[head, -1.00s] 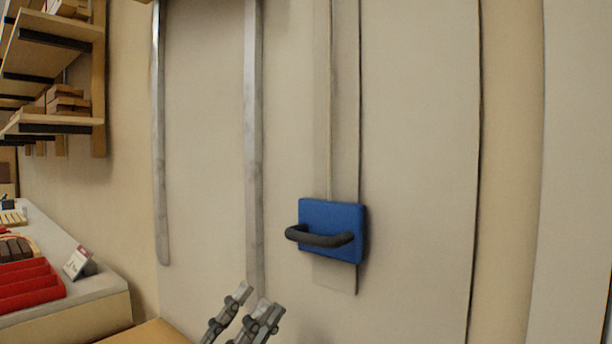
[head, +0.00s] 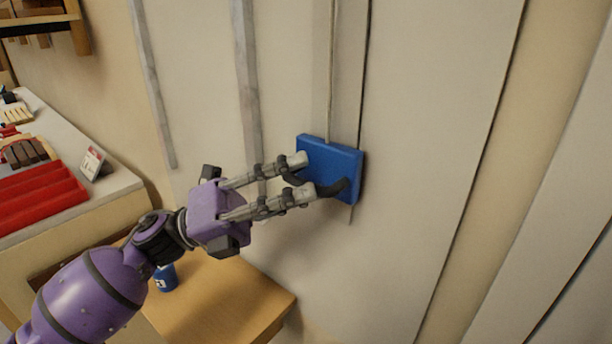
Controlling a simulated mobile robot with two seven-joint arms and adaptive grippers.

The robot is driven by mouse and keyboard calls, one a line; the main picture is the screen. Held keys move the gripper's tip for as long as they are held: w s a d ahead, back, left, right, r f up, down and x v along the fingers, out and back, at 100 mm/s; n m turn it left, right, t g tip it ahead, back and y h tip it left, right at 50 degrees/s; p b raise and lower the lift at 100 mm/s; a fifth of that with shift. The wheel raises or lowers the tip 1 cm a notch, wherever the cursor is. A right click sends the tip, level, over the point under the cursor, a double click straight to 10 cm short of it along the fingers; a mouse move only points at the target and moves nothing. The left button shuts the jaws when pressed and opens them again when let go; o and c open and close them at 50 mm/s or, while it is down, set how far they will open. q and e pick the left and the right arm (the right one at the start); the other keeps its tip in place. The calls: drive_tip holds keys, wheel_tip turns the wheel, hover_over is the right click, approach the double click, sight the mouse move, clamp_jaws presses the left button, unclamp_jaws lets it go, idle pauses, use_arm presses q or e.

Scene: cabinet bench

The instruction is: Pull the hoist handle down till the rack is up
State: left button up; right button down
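The hoist handle is a dark curved bar (head: 332,189) on a blue block (head: 338,165), which sits on a vertical track (head: 347,70) on the wall panel. My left gripper (head: 305,177) comes in from the left, its two grey fingers spread apart. One fingertip is at the block's left edge above the bar, the other is by the bar's lower side. The fingers are open around the bar; whether they touch it I cannot tell. The rack is not clearly in view. My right gripper is not in view.
Two grey vertical rails (head: 246,90) run down the wall left of the track. A wooden table (head: 235,300) with a blue can (head: 165,278) stands below. A counter (head: 110,205) with red trays (head: 40,195) is at the left. The wall right of the block is clear.

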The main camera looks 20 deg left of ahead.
use_arm(q)
drive_tip(key=shift+w+d+r, duration=0.25)
drive_tip(key=shift+d+r, duration=0.05)
drive_tip(key=shift+d, duration=0.3)
clamp_jaws()
drive_tip(key=shift+f, duration=0.15)
